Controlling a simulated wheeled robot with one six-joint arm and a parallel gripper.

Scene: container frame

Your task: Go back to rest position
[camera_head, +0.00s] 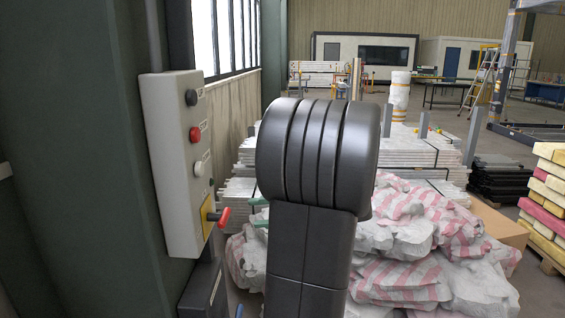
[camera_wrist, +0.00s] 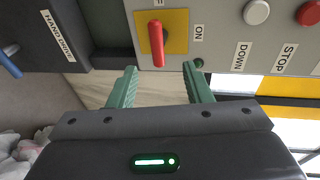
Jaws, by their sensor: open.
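My gripper (camera_wrist: 160,72) is open and empty, with its two green fingers apart in the wrist view. The red switch handle (camera_wrist: 157,44) on its yellow plate lies just beyond the gap between the fingertips; a gap seems to remain, but the exact distance is hard to tell. In the head view, my dark arm hides most of the gripper; green finger parts (camera_head: 258,201) show at its left edge. The grey control box (camera_head: 168,160) on the green column carries black, red and white buttons, with the red switch handle (camera_head: 223,217) at its lower end.
A dark box labelled HAND DRIVE (camera_wrist: 58,35) with a blue handle (camera_wrist: 8,64) sits beside the control box. Bagged rubble (camera_head: 405,250) and stacked pale boards (camera_head: 430,150) stand beyond my arm. Coloured blocks (camera_head: 545,200) are stacked at right.

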